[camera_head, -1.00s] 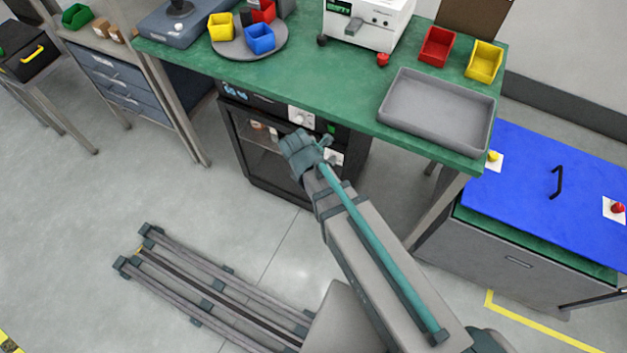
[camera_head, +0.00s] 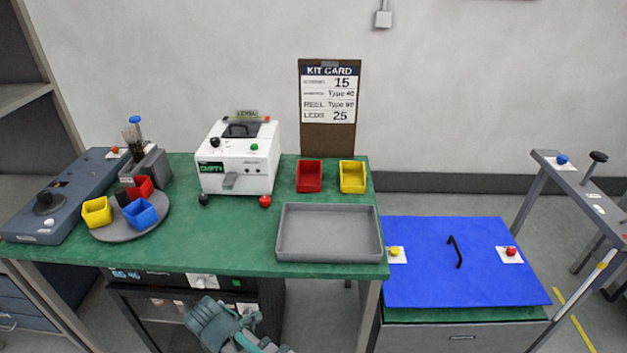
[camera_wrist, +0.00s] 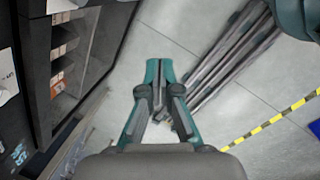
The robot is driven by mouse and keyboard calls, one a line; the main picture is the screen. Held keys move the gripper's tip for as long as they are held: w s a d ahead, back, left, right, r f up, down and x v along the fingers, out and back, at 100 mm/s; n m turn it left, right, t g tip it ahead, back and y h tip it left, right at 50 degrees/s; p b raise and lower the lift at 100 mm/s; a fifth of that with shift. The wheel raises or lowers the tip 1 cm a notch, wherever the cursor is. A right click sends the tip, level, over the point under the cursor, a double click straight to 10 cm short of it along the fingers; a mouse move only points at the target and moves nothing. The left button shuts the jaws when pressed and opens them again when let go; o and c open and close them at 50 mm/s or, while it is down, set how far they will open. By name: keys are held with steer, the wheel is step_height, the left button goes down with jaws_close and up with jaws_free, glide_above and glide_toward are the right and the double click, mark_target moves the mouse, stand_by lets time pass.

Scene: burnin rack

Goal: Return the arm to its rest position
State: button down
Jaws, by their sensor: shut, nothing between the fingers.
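My gripper shows in the wrist view (camera_wrist: 158,68), pointing down over the grey floor. Its teal fingers are together at the tips with nothing between them. In the head view only part of my arm (camera_head: 222,325) shows, at the bottom edge in front of the dark cabinet under the green bench; the fingertips cannot be made out there. My gripper is apart from the bench and everything on it.
The green bench (camera_head: 225,262) carries a grey tray (camera_head: 330,258), a white machine (camera_head: 238,180), red (camera_head: 309,176) and yellow (camera_head: 353,176) bins, and a round grey turntable (camera_head: 128,232) with small bins. A blue-topped chest (camera_head: 450,285) stands right. The dark cabinet (camera_wrist: 40,70) is close left in the wrist view.

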steer(key=s+d+f+m+g+h, duration=0.1)
steer(key=s+d+f+m+g, duration=0.1)
steer(key=d+f+m, duration=0.75)
steer(key=s+d+f+m+g, duration=0.1)
steer(key=d+f+m+g, duration=0.1)
steer(key=d+f+m, duration=0.75)
steer(key=s+d+f+m+g, duration=0.2)
steer(key=s+d+f, duration=0.1)
steer(key=s+d, duration=0.5)
steer(key=s+d+f+m+g+y, duration=0.1)
steer(key=s+d+f+m+g, duration=0.2)
steer(key=s+d, duration=0.5)
steer(key=d, duration=0.4)
steer(key=shift+f, duration=0.25)
